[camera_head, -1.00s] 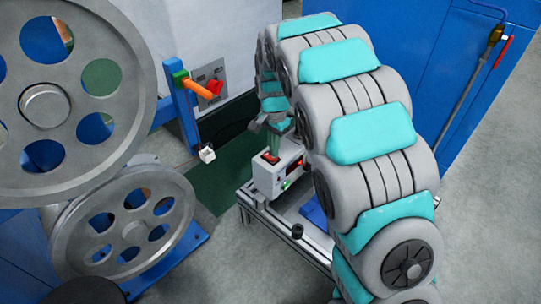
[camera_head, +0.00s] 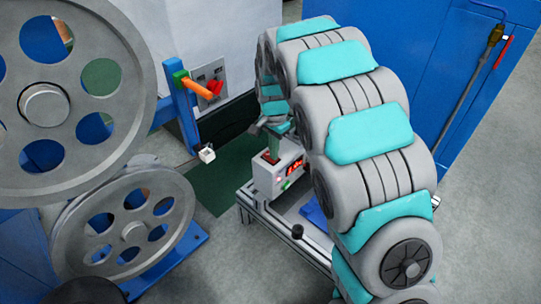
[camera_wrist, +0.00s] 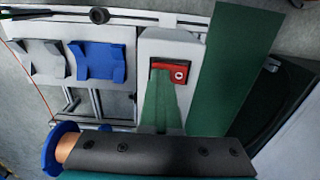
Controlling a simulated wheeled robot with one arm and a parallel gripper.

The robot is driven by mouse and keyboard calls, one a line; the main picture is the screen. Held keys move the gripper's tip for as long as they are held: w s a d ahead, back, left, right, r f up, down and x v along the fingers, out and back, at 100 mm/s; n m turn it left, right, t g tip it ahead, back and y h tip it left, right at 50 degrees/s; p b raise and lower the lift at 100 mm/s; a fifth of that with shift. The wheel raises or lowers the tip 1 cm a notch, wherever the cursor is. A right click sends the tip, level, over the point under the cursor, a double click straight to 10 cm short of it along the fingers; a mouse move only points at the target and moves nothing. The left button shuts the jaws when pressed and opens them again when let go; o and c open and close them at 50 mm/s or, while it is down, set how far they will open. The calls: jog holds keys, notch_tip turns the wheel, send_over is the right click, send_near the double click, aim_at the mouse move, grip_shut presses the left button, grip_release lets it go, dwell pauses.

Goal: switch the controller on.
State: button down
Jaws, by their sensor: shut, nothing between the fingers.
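The controller (camera_head: 264,182) is a white box on an aluminium frame. Its small front display (camera_head: 295,168) shows lit red digits, and red and green lights glow on the same face. In the wrist view, the controller (camera_wrist: 157,45) carries a red rocker switch (camera_wrist: 181,66) in a dark frame. My gripper (camera_head: 272,157) is shut and empty, its green fingers pointing down at the switch. In the wrist view the tips of my gripper (camera_wrist: 162,72) overlap the left part of the rocker and hide it. I cannot tell whether they press on it.
The aluminium frame (camera_head: 310,238) holds the controller; blue (camera_wrist: 100,62) and grey (camera_wrist: 42,62) holders sit beside it. Large grey pulleys (camera_head: 75,222) stand at left. An orange handle (camera_head: 196,88) on a blue post is behind the controller. Open floor lies at front.

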notch_tip(320, 180, up, 7)
jog(key=p, duration=0.2)
dwell(0.6)
dwell(0.4)
jog(key=s+d+r+n, duration=0.2)
jog(key=s+d+r, duration=0.15)
jog(key=s, duration=0.55)
jog(key=s+d+r+n, duration=0.25)
jog(key=s+d, duration=0.25)
jog(key=s, duration=0.4)
jog(key=s+d+n+g, duration=0.1)
jog(key=s+n, duration=0.1)
jog(key=s, duration=0.8)
jog(key=s+d+n+p, duration=0.1)
jog(key=s+d+n, duration=0.1)
jog(key=s, duration=0.9)
jog(key=shift+s+d+g, duration=0.2)
jog(key=shift+g, duration=0.2)
jog(key=shift+n, duration=0.25)
